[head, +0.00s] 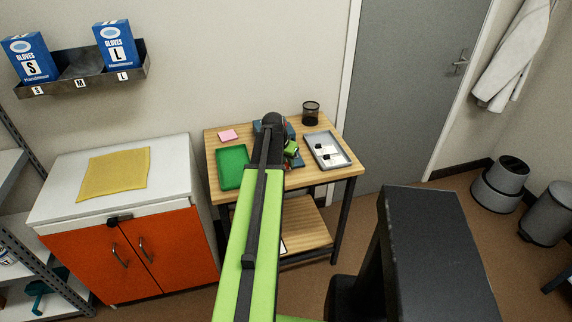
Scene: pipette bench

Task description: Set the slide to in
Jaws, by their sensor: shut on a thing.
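My gripper (291,150) is over the middle of the small wooden table (218,139), at the end of my green arm. It is small here and partly hidden by my arm. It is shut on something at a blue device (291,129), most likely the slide. The jaws' contact and the slide's position cannot be made out. Only blue edges of the device show around the dark wrist of my arm.
A grey tray (341,154) with small white items lies right. A black mesh cup (311,113) stands at the back. An orange cabinet (130,262) stands left of the table.

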